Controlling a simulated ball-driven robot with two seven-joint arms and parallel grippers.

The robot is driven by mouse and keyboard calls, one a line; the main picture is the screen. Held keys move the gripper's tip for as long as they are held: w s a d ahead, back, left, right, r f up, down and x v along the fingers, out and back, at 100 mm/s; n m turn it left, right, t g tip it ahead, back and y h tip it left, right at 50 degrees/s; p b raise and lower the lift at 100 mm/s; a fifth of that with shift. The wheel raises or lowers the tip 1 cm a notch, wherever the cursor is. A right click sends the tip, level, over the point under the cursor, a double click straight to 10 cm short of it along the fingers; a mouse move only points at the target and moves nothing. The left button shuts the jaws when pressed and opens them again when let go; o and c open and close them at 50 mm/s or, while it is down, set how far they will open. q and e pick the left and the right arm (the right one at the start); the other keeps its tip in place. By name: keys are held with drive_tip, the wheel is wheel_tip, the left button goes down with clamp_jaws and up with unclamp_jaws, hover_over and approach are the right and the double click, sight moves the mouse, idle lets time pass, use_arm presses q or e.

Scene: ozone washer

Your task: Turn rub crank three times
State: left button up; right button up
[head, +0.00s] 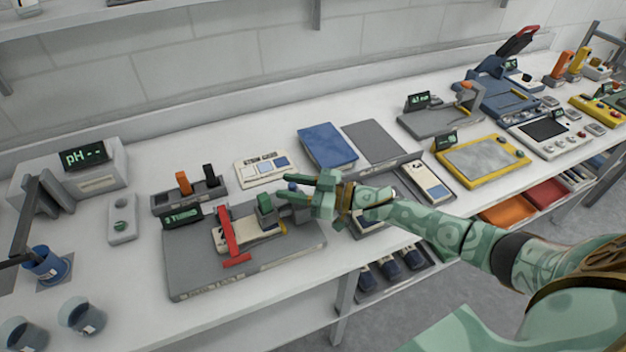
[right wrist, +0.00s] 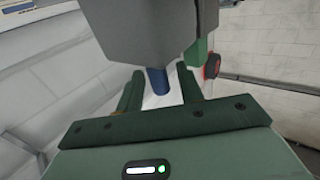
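The rub rig is a grey base plate (head: 190,270) with a red bar (head: 230,240), a green block (head: 265,203) and a small display (head: 183,217) too small to read surely. A blue knob (head: 292,187), apparently the crank's handle, sits beside the green block. My right gripper (head: 284,188) is open with its fingers on either side of the knob. In the right wrist view, the blue handle (right wrist: 158,80) stands between the fingers, with a gap visible on its right. A grey block (right wrist: 150,30) fills the upper middle there. My left gripper is out of view.
Behind the rig are a grey holder (head: 188,197) with an orange and a black handle, and a white tray (head: 262,170). A pH meter (head: 85,165) and blue cups (head: 45,265) are at left. A yellow-framed panel (head: 483,160) is at right.

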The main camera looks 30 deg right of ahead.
drive_tip(key=v, duration=1.6)
drive_tip(key=shift+d, duration=0.15)
